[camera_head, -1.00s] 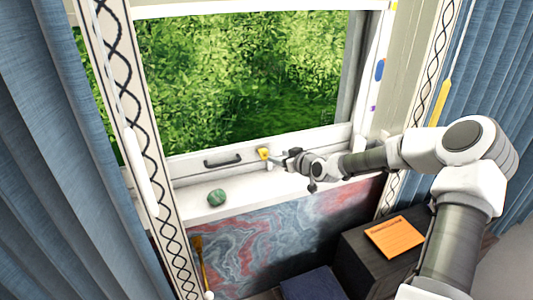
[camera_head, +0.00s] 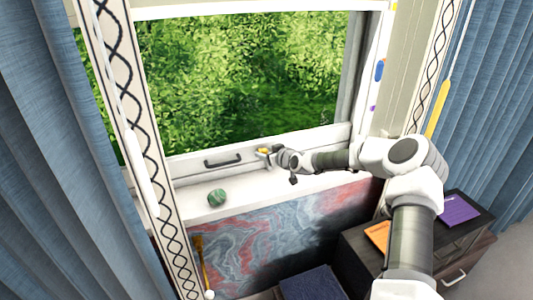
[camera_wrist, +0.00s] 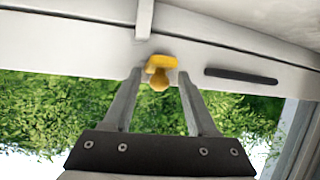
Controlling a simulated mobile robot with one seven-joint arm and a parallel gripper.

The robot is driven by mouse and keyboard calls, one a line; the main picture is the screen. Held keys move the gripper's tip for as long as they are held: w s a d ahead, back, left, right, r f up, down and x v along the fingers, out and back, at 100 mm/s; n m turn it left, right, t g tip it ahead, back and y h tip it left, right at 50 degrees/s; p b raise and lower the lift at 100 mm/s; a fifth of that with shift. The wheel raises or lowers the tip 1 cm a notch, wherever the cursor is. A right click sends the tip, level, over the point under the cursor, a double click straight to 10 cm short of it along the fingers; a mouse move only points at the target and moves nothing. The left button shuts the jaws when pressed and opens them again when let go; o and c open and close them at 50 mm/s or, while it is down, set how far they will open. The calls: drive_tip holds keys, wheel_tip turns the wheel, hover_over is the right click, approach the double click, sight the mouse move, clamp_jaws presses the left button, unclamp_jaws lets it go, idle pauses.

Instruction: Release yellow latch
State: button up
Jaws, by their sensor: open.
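The yellow latch (camera_head: 263,151) sits on the white bottom rail of the window, right of the dark handle. In the wrist view the yellow latch (camera_wrist: 159,70) shows as a small plate with a rounded knob. My gripper (camera_wrist: 159,76) is open, with one finger on each side of the latch. The fingertips reach about level with the latch, and I cannot tell whether they touch it. In the head view my gripper (camera_head: 272,153) is at the latch from the right and partly covers it.
A dark handle (camera_head: 223,160) is on the same rail, left of the latch. A green round object (camera_head: 217,197) lies on the white sill. A dark cabinet (camera_head: 362,251) with an orange pad (camera_head: 378,236) and a purple item (camera_head: 458,211) stands at the right. Blue curtains hang on both sides.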

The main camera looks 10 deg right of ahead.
clamp_jaws()
drive_tip(key=shift+r, duration=0.1)
drive_tip(key=shift+w+r+g, duration=0.2)
drive_tip(key=shift+r+g, duration=0.1)
drive_tip(key=shift+g, duration=0.3)
drive_tip(key=shift+w+a+r+g+h+p, duration=0.15)
drive_tip(key=shift+g+h+p, duration=0.25)
drive_tip(key=shift+g, duration=0.5)
unclamp_jaws()
